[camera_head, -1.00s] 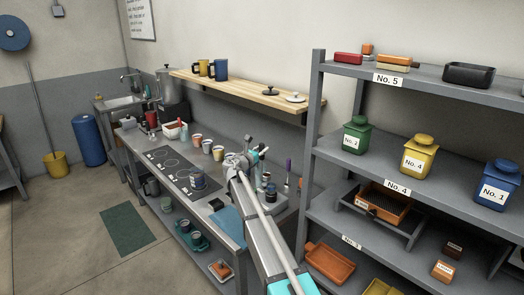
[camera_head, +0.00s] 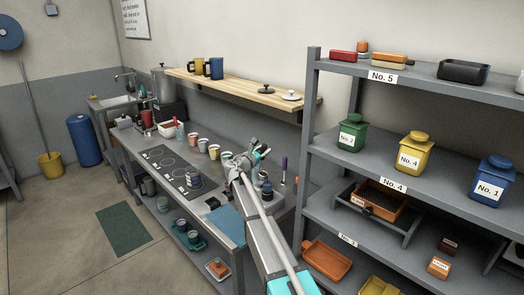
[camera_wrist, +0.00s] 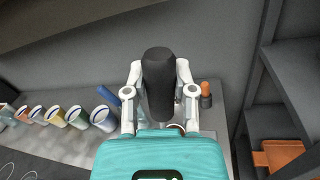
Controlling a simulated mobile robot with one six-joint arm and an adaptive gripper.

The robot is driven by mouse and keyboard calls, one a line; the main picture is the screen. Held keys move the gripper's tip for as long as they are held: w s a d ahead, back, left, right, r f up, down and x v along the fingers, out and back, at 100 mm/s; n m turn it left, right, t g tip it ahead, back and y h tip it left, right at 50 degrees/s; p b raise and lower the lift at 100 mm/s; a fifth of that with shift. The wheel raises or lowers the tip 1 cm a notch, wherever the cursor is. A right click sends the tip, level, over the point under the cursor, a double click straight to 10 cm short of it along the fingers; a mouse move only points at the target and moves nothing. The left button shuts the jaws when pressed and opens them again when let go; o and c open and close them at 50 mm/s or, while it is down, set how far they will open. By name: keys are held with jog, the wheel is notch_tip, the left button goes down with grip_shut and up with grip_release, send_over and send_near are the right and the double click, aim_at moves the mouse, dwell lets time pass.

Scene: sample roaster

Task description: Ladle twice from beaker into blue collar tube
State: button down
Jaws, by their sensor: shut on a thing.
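My gripper (camera_wrist: 158,95) is shut on a thick black handle (camera_wrist: 158,70) that stands up between its fingers in the wrist view. In the head view, my gripper (camera_head: 250,158) is above the right end of the grey bench. A pale round rim (camera_wrist: 176,129) shows partly behind the handle; I cannot tell whether it is the beaker or the ladle's bowl. A blue slanted piece (camera_wrist: 107,95) lies left of the gripper, beside a pale clear thing; I cannot tell whether it is the blue collar of the tube. The ladle's lower end is hidden.
A row of cups (camera_wrist: 78,117) stands left of my gripper. An orange-topped dark bottle (camera_wrist: 206,95) stands close on its right. The cooktop (camera_head: 165,165) lies left along the bench. A tall shelf unit (camera_head: 306,140) stands to the right, and a wooden wall shelf (camera_head: 245,92) hangs behind.

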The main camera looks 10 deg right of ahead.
jog(key=s+d+f+m+b, duration=0.9)
jog(key=f+m+b, duration=0.3)
jog(key=m, duration=0.4)
jog(key=shift+s+d+f+m+g, duration=0.3)
jog(key=shift+d+f+m, duration=0.1)
jog(key=shift+d+f, duration=0.2)
dwell(4.5)
jog(key=shift+f+b, duration=0.2)
jog(key=shift+b, duration=0.2)
dwell(0.9)
